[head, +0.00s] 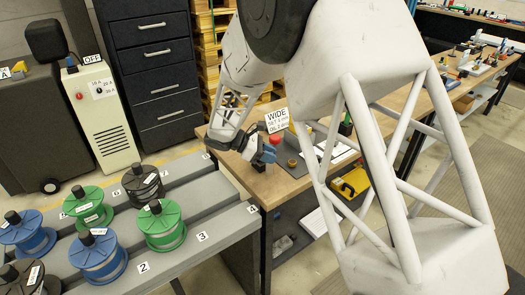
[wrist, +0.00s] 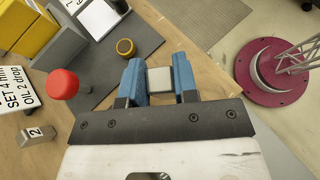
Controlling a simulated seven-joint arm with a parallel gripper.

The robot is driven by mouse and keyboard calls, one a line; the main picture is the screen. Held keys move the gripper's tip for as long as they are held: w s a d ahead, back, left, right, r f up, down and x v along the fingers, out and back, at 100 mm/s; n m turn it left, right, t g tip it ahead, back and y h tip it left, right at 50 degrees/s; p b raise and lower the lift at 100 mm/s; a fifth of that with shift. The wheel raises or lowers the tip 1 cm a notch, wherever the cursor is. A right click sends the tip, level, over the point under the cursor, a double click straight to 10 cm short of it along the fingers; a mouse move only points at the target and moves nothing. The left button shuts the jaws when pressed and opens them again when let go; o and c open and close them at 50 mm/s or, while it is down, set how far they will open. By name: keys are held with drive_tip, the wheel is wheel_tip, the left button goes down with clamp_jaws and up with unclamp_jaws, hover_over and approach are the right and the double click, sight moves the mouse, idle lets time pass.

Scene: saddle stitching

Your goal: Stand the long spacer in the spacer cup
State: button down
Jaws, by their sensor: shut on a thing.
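My gripper (wrist: 159,82) is shut on a pale grey, square-ended block (wrist: 159,79), seen between its two blue fingers in the wrist view. The block looks like the long spacer, but its full length cannot be told. In the head view my gripper (head: 266,155) is at the near end of the wooden bench, and the block cannot be made out there. A small round brass-yellow piece with a dark centre (wrist: 125,47) stands on a grey mat, apart from the fingers. It may be the spacer cup; it also shows in the head view (head: 292,163).
A red knob (wrist: 63,84) stands at the mat's edge, near a printed sign (wrist: 12,92) and a grey block marked 2 (wrist: 37,136). Yellow boxes (wrist: 25,28) are at upper left in the wrist view. A rack of wire spools (head: 104,252) stands left of the bench.

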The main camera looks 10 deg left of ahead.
drive_tip(key=m+g, duration=0.1)
drive_tip(key=d+m+g, duration=0.1)
drive_tip(key=m+g, duration=0.1)
drive_tip(key=f+m+g, duration=0.1)
drive_tip(key=shift+s+d+g, duration=0.2)
drive_tip(key=shift+s+g, duration=0.15)
drive_tip(key=shift+g, duration=0.05)
drive_tip(key=m+g+y, duration=0.3)
drive_tip(key=m, duration=0.1)
drive_tip(key=a+m+g+y, duration=0.1)
drive_tip(key=m+g+y, duration=0.1)
drive_tip(key=m, duration=0.2)
drive_tip(key=m+g+y, duration=0.3)
drive_tip(key=m, duration=0.1)
drive_tip(key=shift+s+a+r+g+y, duration=0.2)
drive_tip(key=shift+s+g+y, duration=0.05)
drive_tip(key=shift+g+y, duration=0.05)
drive_tip(key=m+y, duration=0.2)
drive_tip(key=w+a+r+m+y, duration=0.1)
drive_tip(key=shift+a+r+m+y, duration=0.1)
drive_tip(key=shift+m+y, duration=0.2)
drive_tip(key=shift+m, duration=0.1)
drive_tip(key=w+a+r+m+t+y, duration=0.2)
drive_tip(key=w+r+m+t+y, duration=0.1)
drive_tip(key=w+r+m+y, duration=0.4)
drive_tip(key=shift+a+m+y, duration=0.3)
drive_tip(key=shift+m+y, duration=0.4)
drive_tip(key=shift+m, duration=0.2)
drive_tip(key=shift+f, duration=0.1)
